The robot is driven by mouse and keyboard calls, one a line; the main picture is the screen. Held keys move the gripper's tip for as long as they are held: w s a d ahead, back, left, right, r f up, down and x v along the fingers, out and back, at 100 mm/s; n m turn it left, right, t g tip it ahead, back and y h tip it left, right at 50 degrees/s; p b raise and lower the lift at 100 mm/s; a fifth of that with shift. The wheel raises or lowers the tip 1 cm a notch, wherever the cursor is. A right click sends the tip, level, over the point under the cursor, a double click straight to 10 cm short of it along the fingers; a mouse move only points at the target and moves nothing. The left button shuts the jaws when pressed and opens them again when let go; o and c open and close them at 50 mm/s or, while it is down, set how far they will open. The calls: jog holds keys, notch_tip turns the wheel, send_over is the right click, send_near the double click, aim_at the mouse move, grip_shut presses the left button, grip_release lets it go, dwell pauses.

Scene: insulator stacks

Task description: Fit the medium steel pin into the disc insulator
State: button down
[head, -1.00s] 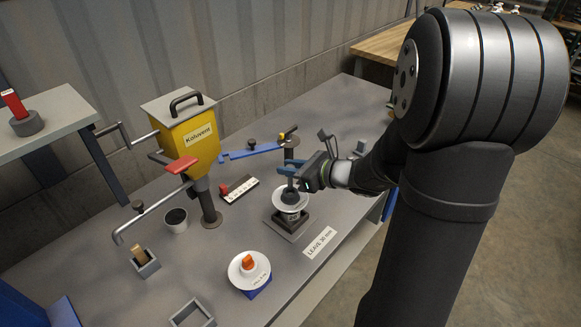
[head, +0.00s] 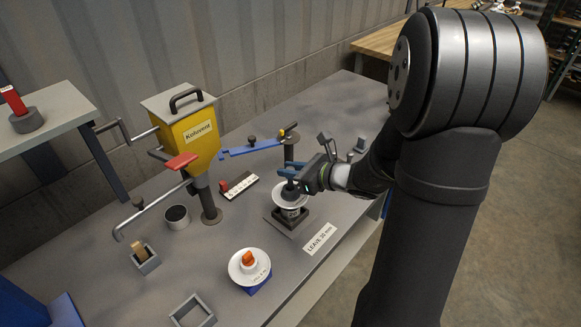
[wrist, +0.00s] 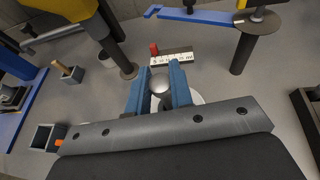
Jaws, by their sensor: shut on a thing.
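My gripper (head: 289,177) has its blue fingers closed around the steel pin, whose rounded metal head (wrist: 159,84) shows between the fingertips in the wrist view. A white disc insulator (head: 278,203) with a dark grey cap sits on a dark square stand (head: 280,222) directly below the gripper. In the wrist view the disc's white rim (wrist: 197,98) shows beside the fingers. The pin's lower end is hidden, so I cannot tell how deep it sits in the cap.
A second white disc with an orange plug (head: 248,259) stands nearer on a blue base. A yellow hopper (head: 190,135) with a red-handled lever, a grey cup (head: 177,218), a blue bar (head: 250,149) and a marked gauge (head: 240,185) stand beyond. An empty square frame (head: 192,310) lies in front.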

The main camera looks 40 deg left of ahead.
jog(key=shift+f, duration=0.9)
jog(key=c, duration=1.2)
grip_release()
jog(key=v, duration=1.7)
jog(key=shift+d, duration=0.25)
jog(key=shift+s+a, duration=0.1)
jog(key=x, duration=1.7)
